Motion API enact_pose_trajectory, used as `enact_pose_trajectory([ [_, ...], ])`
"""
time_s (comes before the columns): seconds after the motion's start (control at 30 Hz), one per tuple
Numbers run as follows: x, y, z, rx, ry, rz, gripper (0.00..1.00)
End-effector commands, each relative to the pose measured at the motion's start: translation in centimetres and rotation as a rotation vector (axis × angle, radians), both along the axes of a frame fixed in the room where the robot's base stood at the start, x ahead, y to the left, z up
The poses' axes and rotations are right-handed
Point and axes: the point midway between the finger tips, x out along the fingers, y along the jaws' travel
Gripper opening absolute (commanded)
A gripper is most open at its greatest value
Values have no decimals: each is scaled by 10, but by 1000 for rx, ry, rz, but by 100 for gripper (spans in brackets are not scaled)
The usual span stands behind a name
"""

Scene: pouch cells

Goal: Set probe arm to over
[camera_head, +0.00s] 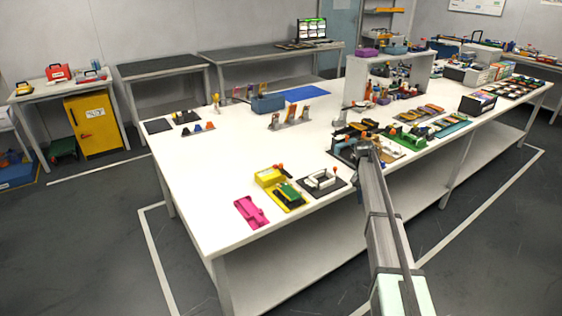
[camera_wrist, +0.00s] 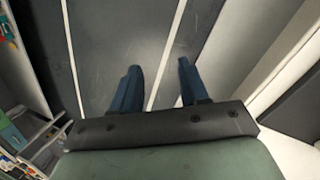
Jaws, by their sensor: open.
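My gripper (camera_wrist: 157,68) shows in the wrist view with its two blue fingers apart and nothing between them; only grey floor and a white floor line lie behind. In the head view I cannot make out the fingers. I cannot tell for sure which part is the probe arm. Small fixtures stand at the white table's front: a yellow one (camera_head: 269,177) with a green part and orange-red knobs, and a dark-based one (camera_head: 309,193) with a white handle. Another dark fixture (camera_head: 341,147) is partly hidden behind my arm.
The white table (camera_head: 200,165) has clear room at its left and middle. A magenta tray (camera_head: 250,212) lies at the front left. Orange-and-grey stands (camera_head: 288,120), a blue box (camera_head: 267,103) and a blue mat (camera_head: 303,93) sit farther back. The right side is crowded, with a shelf (camera_head: 357,80).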

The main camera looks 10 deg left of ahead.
Motion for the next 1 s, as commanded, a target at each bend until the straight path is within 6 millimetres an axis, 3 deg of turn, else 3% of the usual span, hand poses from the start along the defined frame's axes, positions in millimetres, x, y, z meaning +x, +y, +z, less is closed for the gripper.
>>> enact_pose_trajectory([
  [0.03,19,7,24,-2,-17,0,44],
  [0.17,47,32,78,2,-50,6,44],
  [0.23,61,57,109,14,-70,27,44],
  [0.3,74,98,143,37,-90,73,44],
  [0.4,80,165,176,83,-110,163,44],
  [0.6,71,279,213,170,-132,332,44],
  [0.7,65,317,224,201,-138,391,44],
  [0.83,58,346,231,225,-140,435,44],
  [1.0,55,355,227,233,-140,451,44],
])
